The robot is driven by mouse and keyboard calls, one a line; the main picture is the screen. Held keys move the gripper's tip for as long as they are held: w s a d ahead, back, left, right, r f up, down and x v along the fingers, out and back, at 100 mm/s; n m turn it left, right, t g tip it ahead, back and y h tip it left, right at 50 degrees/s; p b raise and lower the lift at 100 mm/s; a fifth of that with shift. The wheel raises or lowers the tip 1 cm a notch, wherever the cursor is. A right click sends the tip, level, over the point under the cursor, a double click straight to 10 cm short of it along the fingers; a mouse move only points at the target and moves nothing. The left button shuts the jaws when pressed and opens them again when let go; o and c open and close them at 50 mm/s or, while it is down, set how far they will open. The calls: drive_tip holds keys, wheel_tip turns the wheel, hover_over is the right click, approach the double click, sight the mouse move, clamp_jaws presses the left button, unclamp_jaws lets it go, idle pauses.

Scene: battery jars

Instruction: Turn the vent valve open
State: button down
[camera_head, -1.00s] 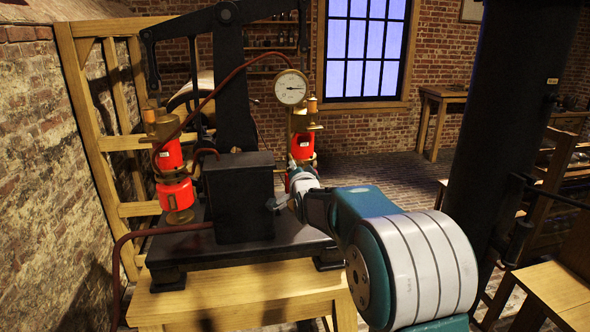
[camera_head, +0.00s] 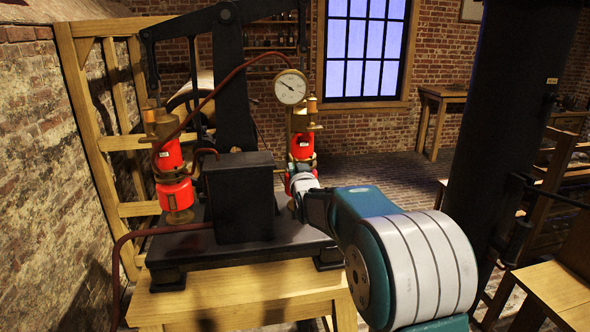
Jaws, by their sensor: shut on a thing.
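My gripper (camera_head: 294,202) is at the right edge of the black box (camera_head: 238,200), low in front of the right red cylinder. It is small in the picture and partly hidden by my wrist and the box. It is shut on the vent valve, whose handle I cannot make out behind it. The right red cylinder (camera_head: 302,147) with brass fittings stands behind my wrist, its lower part covered. The left red cylinder (camera_head: 174,194) stands left of the box. The round white pressure gauge (camera_head: 291,88) is above the right cylinder.
The apparatus stands on a dark base plate (camera_head: 190,252) on a wooden table (camera_head: 235,297). A red hose (camera_head: 218,88) arcs from the left cylinder toward the gauge. A black column (camera_head: 505,140) stands at the right. A brick wall is at the left.

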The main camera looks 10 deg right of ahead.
drive_tip(key=shift+f+n, duration=0.3)
drive_tip(key=shift+n, duration=0.3)
drive_tip(key=c, duration=0.8)
unclamp_jaws()
drive_tip(key=shift+o, duration=0.5)
drive_tip(key=shift+r, duration=0.15)
drive_tip(key=shift+r, duration=0.1)
drive_tip(key=s, duration=1.1)
drive_tip(key=shift+s, duration=0.4)
drive_tip(key=shift+a, duration=0.1)
